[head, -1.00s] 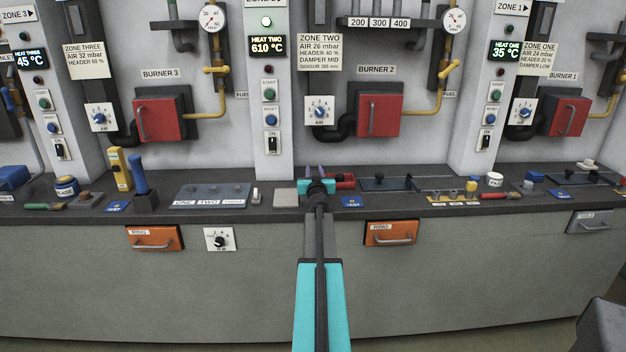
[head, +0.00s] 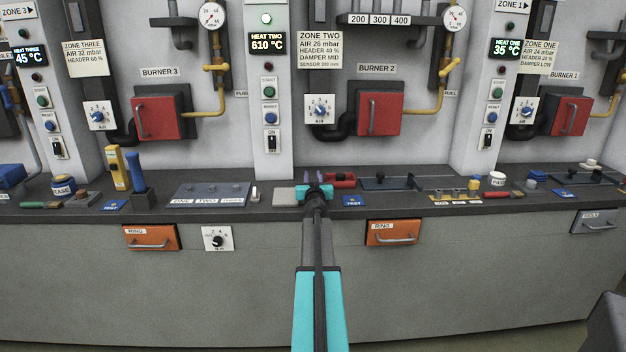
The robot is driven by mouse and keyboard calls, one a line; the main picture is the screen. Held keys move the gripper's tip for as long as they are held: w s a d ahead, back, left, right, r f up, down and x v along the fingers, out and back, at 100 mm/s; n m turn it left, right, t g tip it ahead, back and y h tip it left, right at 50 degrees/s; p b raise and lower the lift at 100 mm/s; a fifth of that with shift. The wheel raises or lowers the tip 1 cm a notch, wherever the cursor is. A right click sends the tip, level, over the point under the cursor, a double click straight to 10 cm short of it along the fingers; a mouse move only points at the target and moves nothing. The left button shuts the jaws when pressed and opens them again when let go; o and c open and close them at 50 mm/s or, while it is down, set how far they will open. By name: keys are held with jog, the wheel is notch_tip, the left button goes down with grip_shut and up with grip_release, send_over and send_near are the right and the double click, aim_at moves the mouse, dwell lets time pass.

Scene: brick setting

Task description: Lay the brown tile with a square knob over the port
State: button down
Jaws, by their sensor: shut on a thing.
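My gripper (head: 313,178) is low over the bench near the middle of the head view, pointing away from me. I cannot make out a brown tile with a square knob in the fingers. A small brown knob on a grey base (head: 83,195) lies far left on the bench, but its shape is too small to tell. I cannot pick out the port. A flat light-grey plate (head: 283,198) is just left of my gripper.
A red holder (head: 341,180) is close on the right of my gripper. Right of it is a dark panel with black knobs (head: 388,183). A panel marked ONE, TWO (head: 207,193) is to the left. Orange drawers (head: 150,237) are below the bench edge; the wall with burners rises behind.

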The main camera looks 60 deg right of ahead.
jog(key=shift+f+b, duration=0.5)
jog(key=shift+f, duration=0.05)
jog(key=c, duration=1.4)
grip_release()
jog(key=shift+r, duration=0.15)
jog(key=shift+r+p, duration=0.35)
jog(key=shift+p, duration=0.1)
jog(key=shift+s+a+r, duration=0.1)
jog(key=shift+a+r, duration=0.05)
jog(key=shift+p+v, duration=0.35)
jog(key=shift+v, duration=5.5)
